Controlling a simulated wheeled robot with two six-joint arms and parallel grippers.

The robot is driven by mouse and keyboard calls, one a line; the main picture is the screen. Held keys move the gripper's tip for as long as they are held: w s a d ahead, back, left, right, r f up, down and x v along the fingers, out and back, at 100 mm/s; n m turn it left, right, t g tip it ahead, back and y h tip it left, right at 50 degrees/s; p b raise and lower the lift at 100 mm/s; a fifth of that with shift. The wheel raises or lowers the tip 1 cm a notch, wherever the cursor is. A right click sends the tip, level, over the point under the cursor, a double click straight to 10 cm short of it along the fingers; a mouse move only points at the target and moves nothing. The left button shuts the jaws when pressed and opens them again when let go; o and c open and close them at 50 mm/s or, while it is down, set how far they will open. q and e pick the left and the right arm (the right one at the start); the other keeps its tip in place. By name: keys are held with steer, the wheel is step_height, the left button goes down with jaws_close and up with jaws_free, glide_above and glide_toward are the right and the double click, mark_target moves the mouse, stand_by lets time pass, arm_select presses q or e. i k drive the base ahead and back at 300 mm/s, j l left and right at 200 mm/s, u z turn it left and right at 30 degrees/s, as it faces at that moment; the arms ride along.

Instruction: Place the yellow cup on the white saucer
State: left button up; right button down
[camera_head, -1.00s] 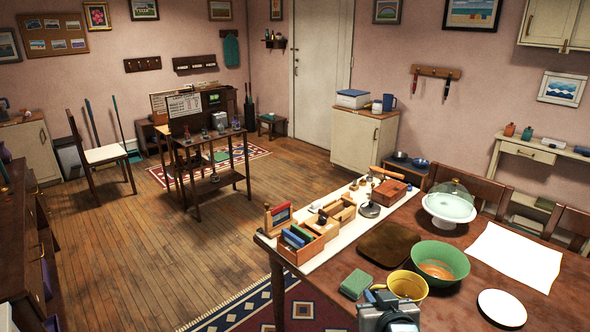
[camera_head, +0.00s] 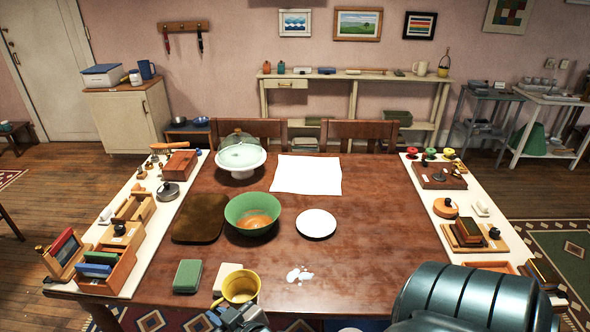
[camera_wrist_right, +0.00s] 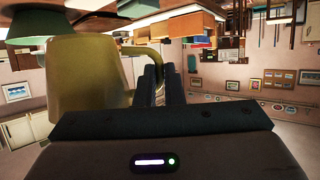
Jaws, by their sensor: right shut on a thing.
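The yellow cup (camera_head: 241,284) is at the front edge of the table in the head view, mouth up. My right gripper (camera_head: 236,315) is shut on it from the near side. In the right wrist view, which looks upside down, the fingers (camera_wrist_right: 160,85) close on the handle of the cup (camera_wrist_right: 90,90). I cannot tell how far the cup is above the table. The white saucer (camera_head: 316,223) lies flat and empty on the table, farther back and to the right of the cup. My left gripper is not in view.
A green bowl (camera_head: 235,212) stands left of the saucer. A cream block (camera_head: 221,271) is beside the cup, and a green block (camera_head: 188,276) lies farther left. A white patch (camera_head: 299,274) lies between cup and saucer. Bare table (camera_head: 390,220) is right of the saucer.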

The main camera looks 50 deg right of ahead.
mark_target(309, 225)
steer(key=i+z, duration=0.15)
steer(key=i, duration=0.4)
steer(key=i+j+z, duration=0.15)
steer(key=i, duration=0.4)
steer(key=i+j+z, duration=0.15)
steer(key=i, duration=0.35)
steer(key=z, duration=1.4)
steer(key=j, duration=0.1)
